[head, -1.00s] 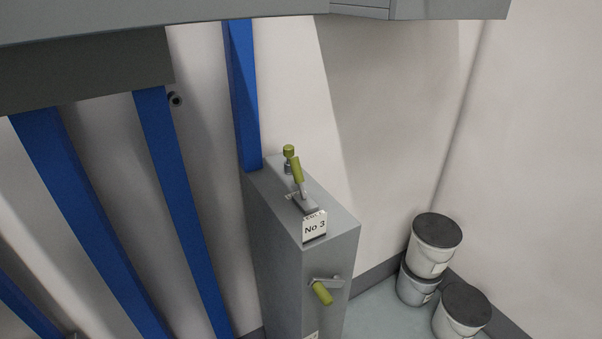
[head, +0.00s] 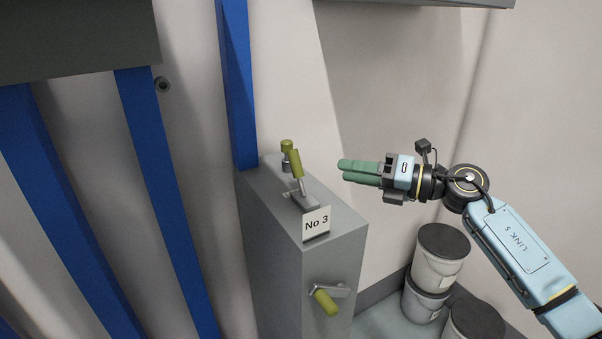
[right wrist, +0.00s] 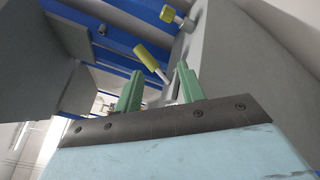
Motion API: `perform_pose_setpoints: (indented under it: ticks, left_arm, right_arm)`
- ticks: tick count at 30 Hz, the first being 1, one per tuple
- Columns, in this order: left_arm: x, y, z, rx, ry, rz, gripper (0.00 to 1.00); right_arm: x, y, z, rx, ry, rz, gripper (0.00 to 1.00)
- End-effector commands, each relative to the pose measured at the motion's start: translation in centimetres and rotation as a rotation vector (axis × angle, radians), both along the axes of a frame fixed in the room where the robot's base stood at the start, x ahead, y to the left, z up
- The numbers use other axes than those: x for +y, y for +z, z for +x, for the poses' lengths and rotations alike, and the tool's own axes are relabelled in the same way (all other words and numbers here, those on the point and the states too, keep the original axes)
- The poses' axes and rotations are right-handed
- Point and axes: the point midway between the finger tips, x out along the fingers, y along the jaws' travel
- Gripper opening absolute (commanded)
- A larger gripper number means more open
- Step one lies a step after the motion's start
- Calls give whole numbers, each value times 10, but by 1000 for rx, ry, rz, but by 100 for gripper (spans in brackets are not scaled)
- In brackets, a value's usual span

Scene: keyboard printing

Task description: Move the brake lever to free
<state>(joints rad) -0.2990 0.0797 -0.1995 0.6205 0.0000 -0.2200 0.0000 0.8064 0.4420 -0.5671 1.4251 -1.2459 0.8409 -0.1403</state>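A grey cabinet (head: 335,222) stands at the centre of the head view. On its top is a lever with a yellow-green handle (head: 297,163), leaning, beside a short post with a yellow-green knob (head: 287,145). I cannot read any lever marking. My right gripper (head: 346,170) is to the right of the lever, pointing left, apart from it. In the right wrist view its green fingers (right wrist: 160,88) are spread and empty, with a yellow-green handle (right wrist: 148,57) ahead beyond them. My left gripper is not in view.
A "No 3" plate (head: 317,223) stands at the cabinet top's near edge. A crank with a yellow-green grip (head: 325,302) sticks out of the cabinet's front. Blue posts (head: 165,190) stand to the left. Lidded buckets (head: 440,262) stand at the right, below my right arm.

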Motion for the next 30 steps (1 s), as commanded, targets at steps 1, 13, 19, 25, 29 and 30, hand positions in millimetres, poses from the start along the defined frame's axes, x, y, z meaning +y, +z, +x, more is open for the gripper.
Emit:
perform_pose_setpoints:
  ticks: [1, 13, 19, 25, 29, 30]
  left_arm:
    - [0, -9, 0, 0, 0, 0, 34]
    - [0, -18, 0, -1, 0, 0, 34]
    - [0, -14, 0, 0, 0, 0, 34]
    - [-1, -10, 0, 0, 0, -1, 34]
    - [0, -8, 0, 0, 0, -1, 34]
    - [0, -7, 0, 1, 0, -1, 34]
  right_arm:
    - [4, 18, -9, -116, 47, -113, 39]
    - [8, 58, -32, -427, 142, -497, 39]
    - [33, 49, -24, -424, 144, -492, 39]
    - [72, 33, -10, -423, 144, -491, 39]
    - [93, 24, -2, -422, 141, -489, 39]
    - [99, 21, 0, -424, 141, -491, 39]
